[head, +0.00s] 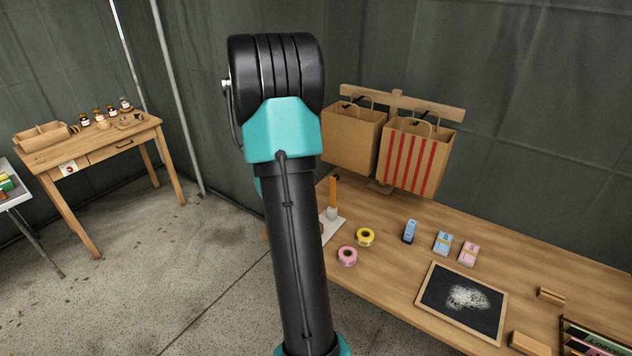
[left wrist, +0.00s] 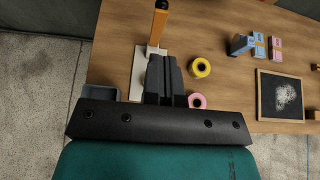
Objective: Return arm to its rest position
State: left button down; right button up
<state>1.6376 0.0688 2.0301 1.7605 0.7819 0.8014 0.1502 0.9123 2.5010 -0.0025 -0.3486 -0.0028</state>
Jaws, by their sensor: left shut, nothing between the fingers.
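My left gripper (left wrist: 164,80) shows in the left wrist view with its dark fingers together and nothing between them. It is over the left end of the wooden table (left wrist: 220,30), in front of an orange post (left wrist: 159,22) on a white base (left wrist: 139,70). In the head view one of my arms, black and teal, rises through the middle of the picture; its gripper cannot be made out there. My right gripper is in neither view.
On the table (head: 555,262) are yellow tape (head: 374,238), pink tape (head: 347,263), small blue and pink boxes (head: 468,253) and a chalk-smudged board (head: 433,309). Paper bags (head: 352,148) hang behind. A side table (head: 100,150) stands left, with open floor between.

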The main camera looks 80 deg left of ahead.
pick_arm(q)
jog(key=shift+s+d+r, duration=0.3)
jog(key=shift+r, duration=0.05)
dwell(0.3)
